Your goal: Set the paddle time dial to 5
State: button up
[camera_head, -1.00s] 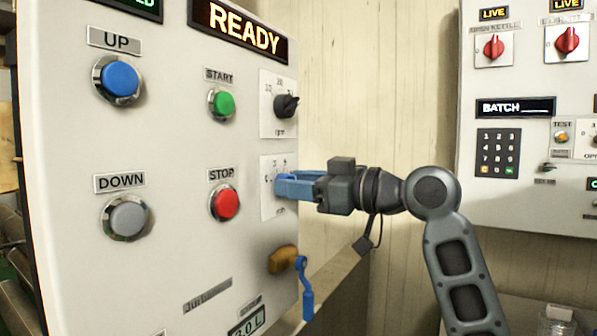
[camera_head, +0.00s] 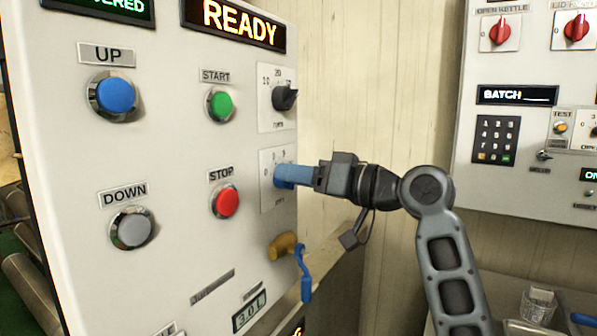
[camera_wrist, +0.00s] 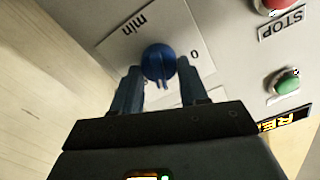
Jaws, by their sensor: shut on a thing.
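The paddle time dial is a round blue knob (camera_wrist: 158,60) on a pale scale plate marked "min" and "0" in the wrist view. My gripper (camera_wrist: 160,82) is shut on this dial, one finger on each side of it. In the head view my gripper (camera_head: 280,175) reaches in from the right against the lower scale plate (camera_head: 268,202), below the black dial (camera_head: 286,98). There its fingers hide the knob. A small "5" seems to show at the plate's top. I cannot tell which mark the dial points to.
The green START button (camera_head: 220,105) and red STOP button (camera_head: 226,201) sit left of the dials. A blue-handled valve (camera_head: 303,272) hangs just below my gripper. A second panel (camera_head: 535,190) stands at the right.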

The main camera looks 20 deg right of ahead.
jog(key=shift+f, duration=0.1)
jog(key=o, duration=1)
jog(key=b+v, duration=0.1)
jog(key=v, duration=0.6)
jog(key=shift+s+d, duration=0.25)
jog(key=shift+s, duration=0.05)
